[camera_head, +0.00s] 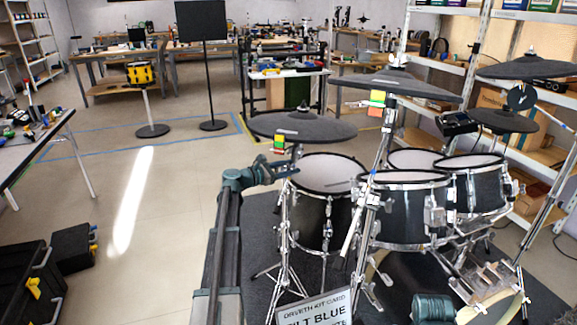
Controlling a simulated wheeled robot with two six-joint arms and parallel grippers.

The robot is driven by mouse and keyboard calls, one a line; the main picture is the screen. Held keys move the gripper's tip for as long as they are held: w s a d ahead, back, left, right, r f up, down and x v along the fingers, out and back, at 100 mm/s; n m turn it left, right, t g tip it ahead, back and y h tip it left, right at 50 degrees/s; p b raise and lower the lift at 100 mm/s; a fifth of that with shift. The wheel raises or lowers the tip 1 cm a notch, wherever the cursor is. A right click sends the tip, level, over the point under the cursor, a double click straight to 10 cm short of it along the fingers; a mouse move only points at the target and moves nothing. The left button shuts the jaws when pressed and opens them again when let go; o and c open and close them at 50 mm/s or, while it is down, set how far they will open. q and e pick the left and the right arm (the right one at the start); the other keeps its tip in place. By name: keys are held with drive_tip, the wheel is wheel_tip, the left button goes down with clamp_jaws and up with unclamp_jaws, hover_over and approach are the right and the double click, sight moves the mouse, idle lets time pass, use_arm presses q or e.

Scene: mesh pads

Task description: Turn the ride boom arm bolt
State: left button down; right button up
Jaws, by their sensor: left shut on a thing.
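A dark cymbal (302,126) sits at the left front of the drum kit on a chrome stand (287,225). A small coloured block (278,144) shows just below it. My left gripper (288,170) reaches in from the left at the upper part of this stand, below the cymbal. It is shut on a small part there, apparently the boom arm bolt, which the jaws hide. A second cymbal (389,82) with a coloured block (376,102) stands further right on its own stand. My right gripper is not in view; a teal part at the bottom right looks like my right arm.
Several drums, including a floor drum (322,212), stand close to the right of my left gripper. A printed card (318,308) shows at the bottom. More cymbals (530,67) hang at the right. Open floor (150,220) lies to the left, with black cases (74,248) beyond.

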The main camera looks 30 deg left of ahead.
use_arm(q)
drive_tip(key=m+g+h+p, duration=0.1)
drive_tip(key=m, duration=0.1)
drive_tip(key=m+g+h+p, duration=0.1)
drive_tip(key=m+g, duration=0.1)
drive_tip(key=m+g+h+p, duration=0.1)
drive_tip(key=m+g+h, duration=0.1)
drive_tip(key=shift+w+a+r, duration=0.2)
drive_tip(key=shift+a, duration=0.05)
drive_tip(key=shift+d+f+m+g+h+p, duration=0.1)
drive_tip(key=shift+m+g+h+p, duration=0.55)
drive_tip(key=shift+m+g, duration=0.55)
drive_tip(key=shift+s+m+g, duration=0.1)
drive_tip(key=shift+m+g, duration=0.2)
drive_tip(key=shift+s+d+f+g+p, duration=0.15)
drive_tip(key=shift+g+p, duration=0.15)
drive_tip(key=shift+c, duration=1.8)
unclamp_jaws()
